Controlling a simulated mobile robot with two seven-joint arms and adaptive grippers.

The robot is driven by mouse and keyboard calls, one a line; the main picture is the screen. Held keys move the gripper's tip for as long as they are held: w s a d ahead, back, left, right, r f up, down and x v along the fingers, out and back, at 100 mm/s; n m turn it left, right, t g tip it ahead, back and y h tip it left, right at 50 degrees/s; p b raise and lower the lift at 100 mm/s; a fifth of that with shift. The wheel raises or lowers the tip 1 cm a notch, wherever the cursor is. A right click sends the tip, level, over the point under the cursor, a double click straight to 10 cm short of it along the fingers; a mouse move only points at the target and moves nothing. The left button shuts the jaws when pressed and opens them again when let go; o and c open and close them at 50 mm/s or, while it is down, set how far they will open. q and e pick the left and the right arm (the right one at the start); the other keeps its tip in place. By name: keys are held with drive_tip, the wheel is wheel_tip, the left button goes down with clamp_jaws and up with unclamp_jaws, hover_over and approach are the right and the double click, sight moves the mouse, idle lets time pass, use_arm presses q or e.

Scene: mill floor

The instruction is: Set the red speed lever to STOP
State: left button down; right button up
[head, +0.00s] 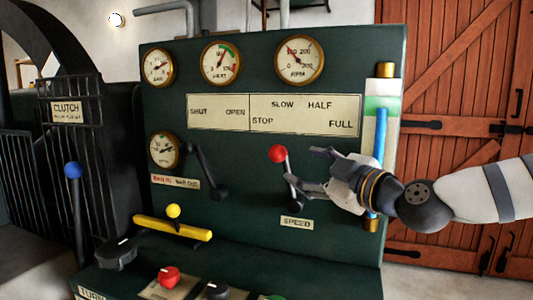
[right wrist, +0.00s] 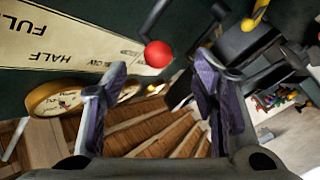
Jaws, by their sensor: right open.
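The red speed lever's round knob (head: 278,154) stands on a dark arm on the green panel, above the SPEED label (head: 297,223). The lever leans a little left of upright. Its knob is below the label plate (head: 305,114), nearer STOP and SLOW than FULL. My right gripper (head: 306,169) is open, just right of the knob, and one finger overlaps the lever's lower part in the head view. In the right wrist view the red knob (right wrist: 158,54) shows between the open fingertips (right wrist: 158,72), seemingly beyond them. I cannot tell whether a finger touches the lever. My left gripper is out of view.
A second dark lever (head: 205,170) is left of the speed lever. A yellow bar with a knob (head: 173,228) and a red button (head: 168,276) are lower left. A blue gauge tube (head: 380,150) stands behind my right wrist. The blue-knobbed clutch lever (head: 73,171) is far left.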

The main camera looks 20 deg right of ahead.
sight(284, 155)
drive_tip(key=shift+w+a+r+b, duration=0.1)
drive_tip(key=shift+w+a+b, duration=0.3)
drive_tip(key=shift+w, duration=0.2)
drive_tip(key=shift+w+a+b, duration=0.3)
drive_tip(key=shift+w+b, duration=0.05)
drive_tip(key=shift+w, duration=0.25)
drive_tip(key=x, duration=0.4)
drive_tip(key=b+x, duration=0.1)
drive_tip(key=x, duration=0.1)
drive_tip(key=shift+w+a+r, duration=0.1)
drive_tip(key=shift+w+r, duration=0.2)
drive_tip(key=shift+w+a+r, duration=0.1)
drive_tip(key=shift+w, duration=0.25)
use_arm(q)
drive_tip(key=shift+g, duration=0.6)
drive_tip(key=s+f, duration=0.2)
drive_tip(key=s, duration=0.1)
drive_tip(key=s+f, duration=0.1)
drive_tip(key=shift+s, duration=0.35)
use_arm(e)
clamp_jaws()
drive_tip(key=shift+w, duration=0.1)
